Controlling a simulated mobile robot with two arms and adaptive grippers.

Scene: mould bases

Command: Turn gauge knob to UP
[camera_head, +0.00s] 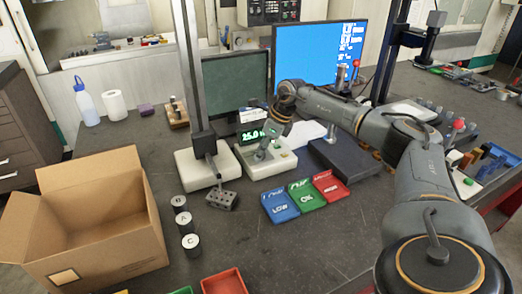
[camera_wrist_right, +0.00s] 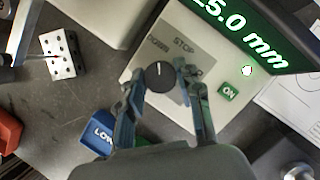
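The gauge knob (camera_wrist_right: 160,77) is a dark round dial on a pale control box (camera_head: 282,166). Its white mark points toward the STOP label in the right wrist view, with DOWN to the left of it. No UP label can be read; my right finger covers that side. My right gripper (camera_wrist_right: 159,82) is open, with one finger on each side of the knob. Whether the fingers touch it, I cannot tell. In the head view my right gripper (camera_head: 267,145) is over the box and hides the knob. My left gripper is not in view.
A green display (camera_head: 250,137) reading 25.0 mm stands behind the knob, close to my fingers. A green ON button (camera_wrist_right: 228,90) is right of it. A gauge column (camera_head: 193,80) stands left. Blue, green and red trays (camera_head: 306,195) lie in front. A cardboard box (camera_head: 95,225) is at left.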

